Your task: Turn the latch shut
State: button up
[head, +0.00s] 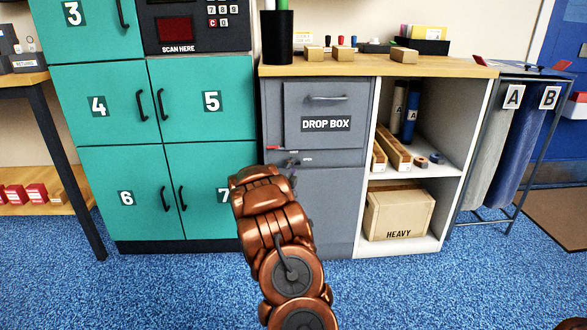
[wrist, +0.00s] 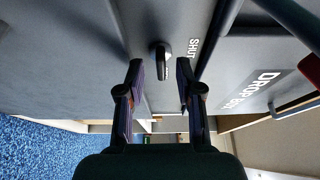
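The latch (wrist: 162,60) is a small dark knob with a short lever on the grey cabinet front. In the wrist view its lever points down the picture, and the word SHUT is printed to its right. My gripper (wrist: 160,72) is open, with one dark finger on each side of the lever's end. I see no clear contact and nothing held. In the head view my copper-coloured arm reaches to the cabinet below the DROP BOX door (head: 325,103). There the wrist hides much of the latch area.
Teal lockers (head: 205,100) stand left of the grey cabinet. An open shelf with a HEAVY carton (head: 398,212) is on its right. The wooden counter (head: 370,66) above holds a black cup (head: 278,38) and small blocks. Blue carpet in front is clear.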

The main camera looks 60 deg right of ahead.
jog(key=shift+x, duration=0.85)
grip_shut()
